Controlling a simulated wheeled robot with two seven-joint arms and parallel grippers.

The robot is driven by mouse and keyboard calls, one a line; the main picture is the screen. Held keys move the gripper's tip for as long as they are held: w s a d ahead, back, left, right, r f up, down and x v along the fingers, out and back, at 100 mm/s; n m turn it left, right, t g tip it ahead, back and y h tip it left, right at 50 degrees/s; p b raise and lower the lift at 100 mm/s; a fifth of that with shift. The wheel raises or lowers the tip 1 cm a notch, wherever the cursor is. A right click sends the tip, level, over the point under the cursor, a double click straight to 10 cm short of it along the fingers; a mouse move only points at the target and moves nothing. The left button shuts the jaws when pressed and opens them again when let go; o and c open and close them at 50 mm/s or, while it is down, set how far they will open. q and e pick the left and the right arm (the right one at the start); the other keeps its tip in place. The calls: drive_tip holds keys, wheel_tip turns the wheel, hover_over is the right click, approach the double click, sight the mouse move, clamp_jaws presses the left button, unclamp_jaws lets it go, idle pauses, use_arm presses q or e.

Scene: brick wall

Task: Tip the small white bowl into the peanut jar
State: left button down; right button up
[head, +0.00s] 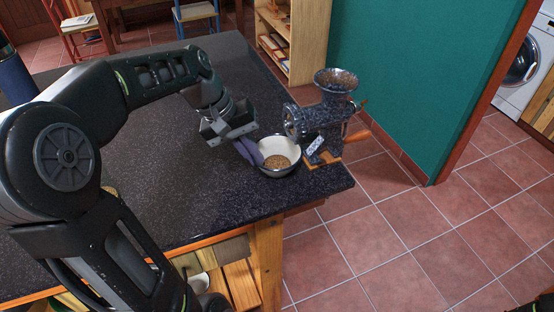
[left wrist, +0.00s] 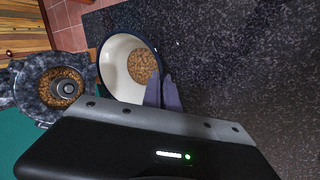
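My left gripper (head: 252,158) is at the bowl's left rim, one purple finger inside the wall and one outside. In the left wrist view the gripper (left wrist: 163,88) has its fingers close together around the rim of the bowl (left wrist: 116,58), and it looks shut on it. I see no clear peanut jar.
A speckled blue-grey grinder (head: 322,118) with a wide hopper stands at the counter's right end. Its hopper (left wrist: 50,90) holds brown pieces. The counter (head: 170,190) is clear behind and left of the bowl. A white vessel (head: 199,282) sits on the shelf below.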

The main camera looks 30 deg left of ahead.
use_arm(q)
drive_tip(key=shift+r, duration=0.15)
drive_tip(key=shift+r+p, duration=0.4)
drive_tip(key=shift+p, duration=0.1)
idle(0.3)
drive_tip(key=shift+s+a, duration=0.85)
drive_tip(key=shift+s, duration=0.4)
drive_tip(key=shift+s+a, duration=0.85)
drive_tip(key=shift+s, duration=0.35)
drive_tip(key=shift+s+a, duration=0.85)
drive_tip(key=shift+s, duration=0.4)
wheel_tip(320, 180, up, 7)
drive_tip(key=p, duration=0.5)
